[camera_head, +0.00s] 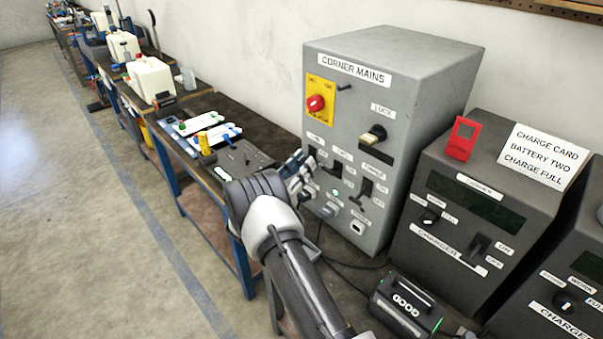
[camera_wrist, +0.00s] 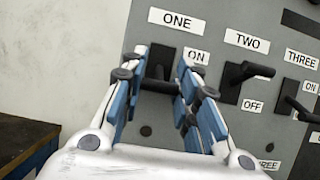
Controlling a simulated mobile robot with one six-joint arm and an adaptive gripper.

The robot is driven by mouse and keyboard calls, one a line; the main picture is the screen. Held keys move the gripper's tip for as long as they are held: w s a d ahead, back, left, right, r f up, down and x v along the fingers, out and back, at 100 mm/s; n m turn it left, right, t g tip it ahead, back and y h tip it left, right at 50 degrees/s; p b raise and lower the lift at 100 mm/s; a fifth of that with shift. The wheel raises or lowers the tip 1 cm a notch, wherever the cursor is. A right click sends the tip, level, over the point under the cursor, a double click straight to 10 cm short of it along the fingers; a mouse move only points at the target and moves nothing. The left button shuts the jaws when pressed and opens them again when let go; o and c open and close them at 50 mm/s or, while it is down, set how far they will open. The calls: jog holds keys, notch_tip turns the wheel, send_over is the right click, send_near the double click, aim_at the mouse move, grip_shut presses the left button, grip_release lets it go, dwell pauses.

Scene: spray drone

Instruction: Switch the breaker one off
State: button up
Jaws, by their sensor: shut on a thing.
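The grey CORNER MAINS cabinet (camera_head: 398,75) carries the breakers on its front. Breaker one (camera_wrist: 159,66) is a black switch below the ONE label (camera_wrist: 176,21) in the wrist view, with an ON label at its upper right. My gripper (camera_wrist: 165,72) has its blue-and-grey fingers on either side of breaker one's lever and is shut on it. In the head view my gripper (camera_head: 298,165) is at the cabinet's lower left front.
Breaker two (camera_wrist: 243,78) and breaker three (camera_wrist: 300,108) are close at the right, their levers sticking out. A red knob (camera_head: 316,103) sits above on a yellow plate. A dark workbench (camera_head: 245,155) stands left, chargers (camera_head: 480,205) right.

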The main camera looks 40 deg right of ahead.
jog(key=shift+f+h+b, duration=0.1)
jog(key=shift+h+b, duration=0.2)
jog(key=shift+b, duration=0.05)
jog(key=o, duration=1.1)
jog(key=v, duration=1.2)
